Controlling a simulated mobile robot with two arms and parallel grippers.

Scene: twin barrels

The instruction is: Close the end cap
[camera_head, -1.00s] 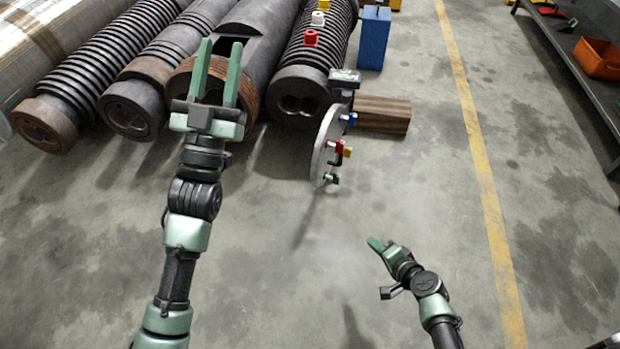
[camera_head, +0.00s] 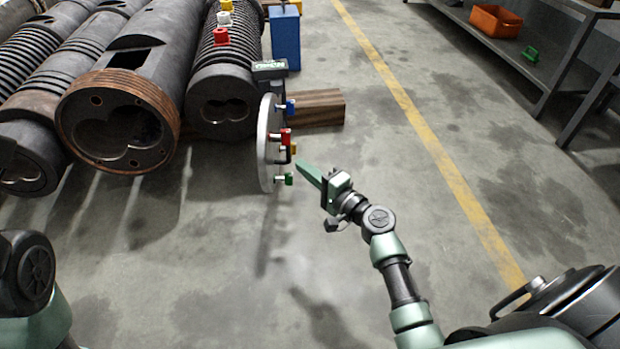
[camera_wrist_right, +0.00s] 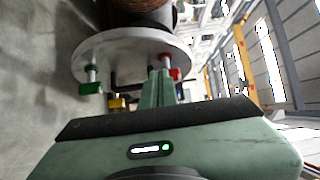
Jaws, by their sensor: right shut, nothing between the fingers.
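More dark barrels lie at the left. A wooden block (camera_head: 318,106) and a blue box (camera_head: 285,40) stand behind the cap. A shelf (camera_head: 510,45) with an orange bin (camera_head: 494,19) is at the upper right. The floor right of the cap is clear.

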